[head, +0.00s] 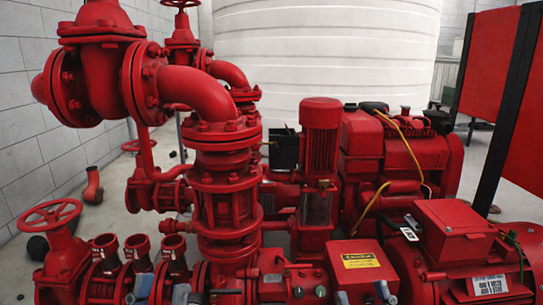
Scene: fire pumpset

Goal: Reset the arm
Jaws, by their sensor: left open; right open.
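My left gripper (162,292) shows only as grey fingertips at the bottom edge, apart and with nothing seen between them, in front of the small red hose outlets (106,250). My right gripper (378,294) shows only as small grey tips at the bottom edge, in front of the red box with a yellow label (361,261). It is open, and I see nothing held in it. Most of both grippers and both arms are cut off below the picture.
The red pumpset fills the view, with a tall valve pipe (226,175), a handwheel (50,216), a vertical motor (320,137) and an engine (400,155). A white tank (325,50) stands behind. Red panels (487,60) stand right.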

